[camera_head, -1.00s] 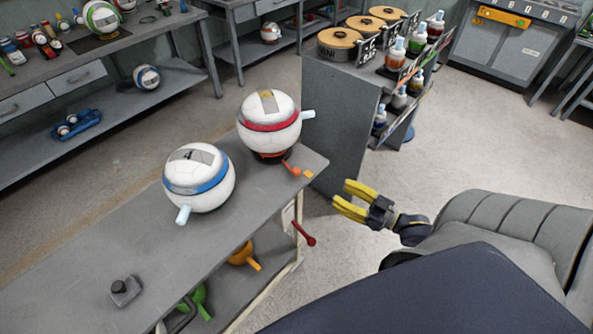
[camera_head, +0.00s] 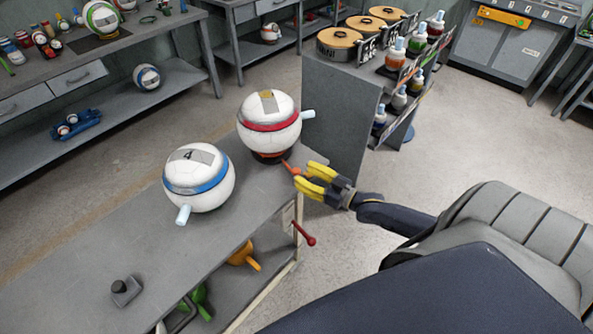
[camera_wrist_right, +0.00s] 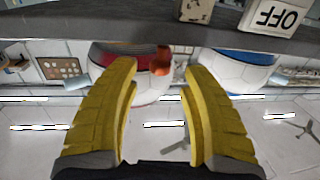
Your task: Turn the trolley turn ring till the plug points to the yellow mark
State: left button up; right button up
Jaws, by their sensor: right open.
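The white ball with a red band (camera_head: 268,127) sits on the far end of the trolley top. Its pale blue plug (camera_head: 308,114) points right. Under it is the dark red turn ring (camera_head: 268,157), with an orange handle (camera_head: 289,167) sticking out toward the trolley edge. The yellow mark on the trolley edge is hidden behind my gripper. My right gripper (camera_head: 304,175) is open, fingertips at the handle's end; I cannot tell whether they touch. In the right wrist view the orange handle end (camera_wrist_right: 161,62) shows between the open yellow fingers. My left gripper is out of view.
A white ball with a blue band (camera_head: 200,178) stands nearer on the trolley top (camera_head: 110,245). A red lever (camera_head: 305,235) juts from the trolley's side below my gripper. A grey cabinet (camera_head: 342,130) with bottles stands behind. Clear floor lies right.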

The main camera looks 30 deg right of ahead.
aim_at(296, 169)
jog(key=shift+x, duration=1.75)
jog(key=shift+c, duration=0.2)
grip_shut()
